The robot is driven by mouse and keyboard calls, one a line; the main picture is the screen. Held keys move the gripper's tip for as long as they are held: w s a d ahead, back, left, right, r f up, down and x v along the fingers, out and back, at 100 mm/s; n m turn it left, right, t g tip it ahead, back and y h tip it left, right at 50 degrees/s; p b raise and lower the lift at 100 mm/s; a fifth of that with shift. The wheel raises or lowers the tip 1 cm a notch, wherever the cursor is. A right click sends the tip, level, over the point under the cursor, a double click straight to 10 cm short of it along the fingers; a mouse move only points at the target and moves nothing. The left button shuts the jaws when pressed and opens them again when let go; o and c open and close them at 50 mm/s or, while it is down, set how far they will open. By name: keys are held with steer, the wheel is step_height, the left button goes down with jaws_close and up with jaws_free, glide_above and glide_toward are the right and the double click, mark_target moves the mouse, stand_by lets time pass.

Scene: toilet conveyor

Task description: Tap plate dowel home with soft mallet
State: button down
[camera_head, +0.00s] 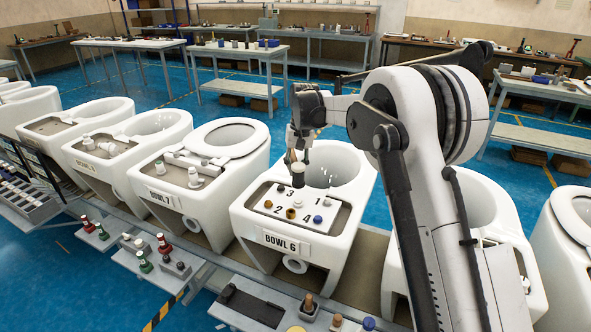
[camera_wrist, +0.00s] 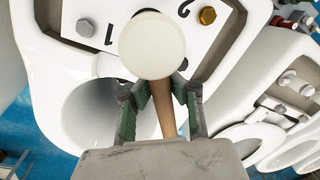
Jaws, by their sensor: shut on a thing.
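My gripper (camera_head: 299,148) is above the rear edge of the plate on Bowl 6. In the wrist view its green fingers (camera_wrist: 163,98) are shut on the wooden handle of the soft mallet (camera_wrist: 152,46). The mallet's round white head fills the upper middle of that view and covers part of the plate. The white plate (camera_head: 330,217) carries printed numbers and several gold, grey and blue fittings. One gold fitting (camera_wrist: 207,15) shows right of the mallet head in the wrist view. I cannot tell which fitting is the dowel, nor whether the mallet touches anything.
Bowl 6 (camera_head: 246,222) has an open basin behind the plate. Bowl 7 (camera_head: 180,202) stands to the left, with more bowls along the conveyor. A grey tray (camera_head: 252,306) with small parts lies in front. Workbenches stand at the back.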

stand_by(0.3)
step_height(320, 180, down, 6)
steer(key=b, duration=0.3)
steer(key=shift+f+b, duration=0.1)
steer(key=shift+b, duration=0.3)
steer(key=shift+r+p, duration=1.25)
steer(key=shift+r, duration=1.5)
